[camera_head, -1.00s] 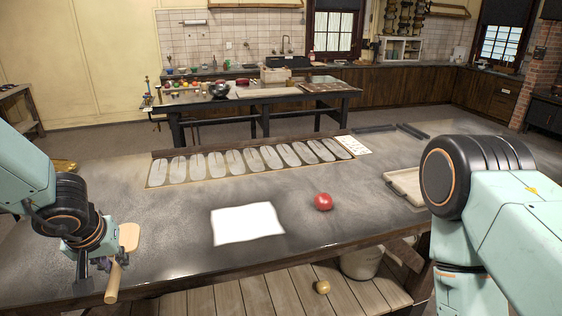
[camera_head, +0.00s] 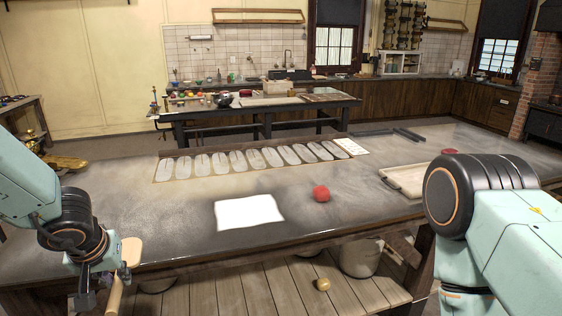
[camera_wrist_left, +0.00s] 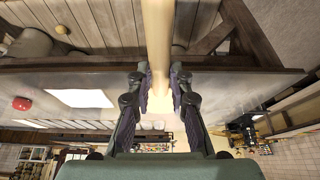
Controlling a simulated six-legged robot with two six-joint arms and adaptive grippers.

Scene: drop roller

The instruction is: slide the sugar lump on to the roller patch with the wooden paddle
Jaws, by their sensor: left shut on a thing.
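My left gripper (camera_head: 103,274) is shut on the pale wooden paddle (camera_head: 131,252), at the near left, by the front edge of the dark table (camera_head: 160,230). In the left wrist view the paddle's round handle (camera_wrist_left: 157,35) runs between both fingers (camera_wrist_left: 160,88). A flat white square (camera_head: 249,212) lies on the table to the right of the paddle; I cannot tell whether it is the roller patch. A red lump (camera_head: 321,193) sits to its right, apart from it. I cannot make out a sugar lump for certain. My right gripper is out of view below my right arm.
A row of several grey ovals (camera_head: 240,161) lies along the back of the table. A pale tray (camera_head: 404,181) is at the right, with a red thing (camera_head: 449,151) beyond it near my right arm. Below are a slatted shelf (camera_head: 260,296) and a bucket (camera_head: 360,258).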

